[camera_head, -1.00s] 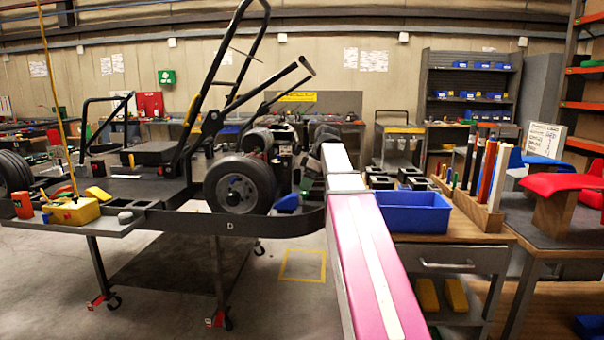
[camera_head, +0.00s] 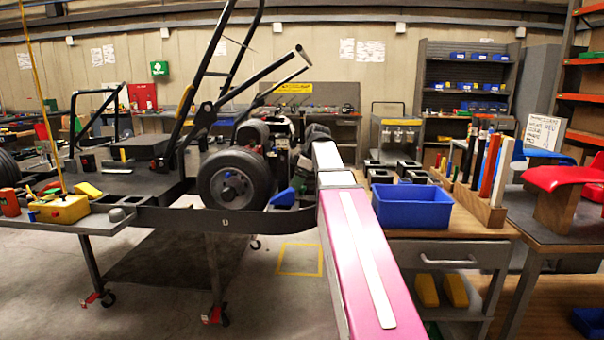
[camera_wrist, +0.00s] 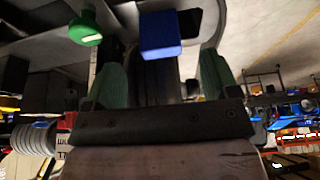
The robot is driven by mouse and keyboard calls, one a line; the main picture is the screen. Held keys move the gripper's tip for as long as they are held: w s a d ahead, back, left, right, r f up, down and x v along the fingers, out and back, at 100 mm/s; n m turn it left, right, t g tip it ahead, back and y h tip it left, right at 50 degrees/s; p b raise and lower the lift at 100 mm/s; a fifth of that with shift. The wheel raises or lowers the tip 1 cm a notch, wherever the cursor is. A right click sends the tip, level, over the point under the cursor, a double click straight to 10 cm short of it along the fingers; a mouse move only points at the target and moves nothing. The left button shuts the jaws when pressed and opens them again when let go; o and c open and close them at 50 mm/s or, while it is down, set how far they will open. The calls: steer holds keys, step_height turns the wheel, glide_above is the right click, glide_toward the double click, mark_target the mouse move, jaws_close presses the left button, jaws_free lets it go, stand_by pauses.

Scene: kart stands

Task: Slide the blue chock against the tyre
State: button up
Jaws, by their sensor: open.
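The blue chock (camera_head: 284,197) sits on the kart stand just right of the black tyre (camera_head: 236,180) in the head view. I cannot tell whether the two touch. In the wrist view the blue chock (camera_wrist: 160,36) is ahead of my gripper (camera_wrist: 162,66), roughly centred between its greenish fingers. The fingers are apart with nothing gripped. A dark surface shows between them, too dim to identify. In the head view my arm's end is hard to tell from the dark kart parts, and my fingers are not clearly visible.
A grey kart frame and engine (camera_head: 250,133) stand close behind the chock. A blue bin (camera_head: 412,207) is on the bench to the right. A yellow box (camera_head: 64,209) lies at the stand's left end. A green knob (camera_wrist: 85,28) shows in the wrist view.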

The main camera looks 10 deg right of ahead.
mark_target(292, 195)
steer(key=shift+x, duration=3.55)
steer(key=shift+d, duration=0.1)
steer(key=c, duration=1)
steer(key=o, duration=1)
steer(key=v, duration=1)
steer(key=shift+r, duration=0.35)
